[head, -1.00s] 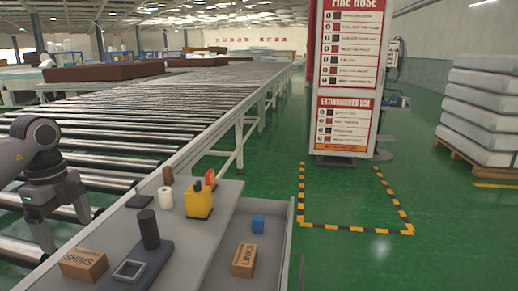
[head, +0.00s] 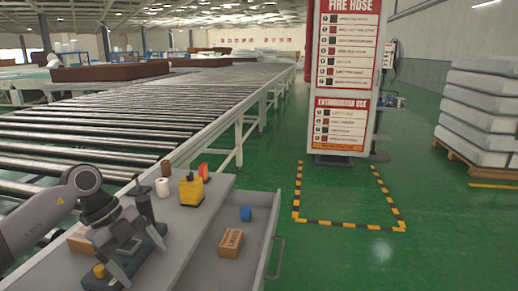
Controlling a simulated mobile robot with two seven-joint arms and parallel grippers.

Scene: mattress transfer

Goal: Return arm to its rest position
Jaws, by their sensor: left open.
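My left gripper (head: 142,262) is open, over the dark slab (head: 153,252) at the front left of the grey worktop (head: 188,226). Its fingers point down toward the slab, with nothing visible between them. I cannot tell if they touch it. A black cylinder (head: 145,208) stands just behind the gripper. A cardboard box (head: 80,241) is partly hidden behind my arm, and the square frame on the slab is hidden. A small yellow knob (head: 100,270) sits left of the fingers. My right gripper is not in view.
A yellow container (head: 191,189), a white roll (head: 162,187) and a red-orange item (head: 203,170) stand at the worktop's back. The open drawer (head: 213,269) holds a cardboard box (head: 231,242) and a blue piece (head: 246,213).

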